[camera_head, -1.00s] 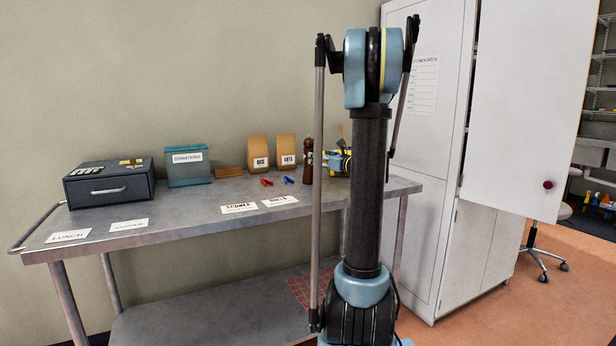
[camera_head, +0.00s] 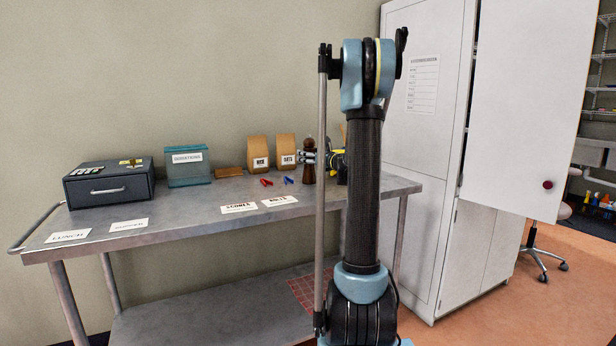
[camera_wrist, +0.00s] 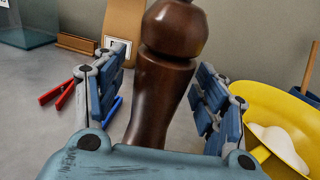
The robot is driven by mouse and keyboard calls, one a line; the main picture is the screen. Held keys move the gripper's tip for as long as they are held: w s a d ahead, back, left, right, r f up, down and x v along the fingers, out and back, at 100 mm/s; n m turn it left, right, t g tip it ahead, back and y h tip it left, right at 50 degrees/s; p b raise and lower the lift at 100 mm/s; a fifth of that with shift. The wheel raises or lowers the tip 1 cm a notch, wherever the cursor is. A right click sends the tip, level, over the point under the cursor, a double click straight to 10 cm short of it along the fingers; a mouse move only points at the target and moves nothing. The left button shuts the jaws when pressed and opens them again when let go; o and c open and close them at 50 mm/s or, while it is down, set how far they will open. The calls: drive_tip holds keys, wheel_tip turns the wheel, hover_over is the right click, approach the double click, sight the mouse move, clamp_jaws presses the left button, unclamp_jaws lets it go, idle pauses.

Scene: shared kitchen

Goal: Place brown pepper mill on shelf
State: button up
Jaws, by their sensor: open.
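The brown pepper mill (camera_head: 309,162) stands upright on the steel table (camera_head: 200,222) near its right end. In the wrist view the mill (camera_wrist: 161,95) is dark glossy wood with a round knob on top. My gripper (camera_wrist: 163,88) is open, with one finger on each side of the mill's body. A gap shows between the mill and the right finger; the left finger is closer. In the head view my gripper (camera_head: 305,157) is small and partly hidden by my arm. The lower table shelf (camera_head: 215,315) carries a red gridded mat (camera_head: 303,292).
Paper bags (camera_head: 258,153) stand left of the mill, with red (camera_head: 266,182) and blue clips (camera_head: 288,180) in front. A yellow container (camera_wrist: 275,125) is close on the right. A white cabinet (camera_head: 425,150) stands beyond the table's right end. The table's front middle is mostly clear.

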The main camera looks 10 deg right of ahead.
clamp_jaws()
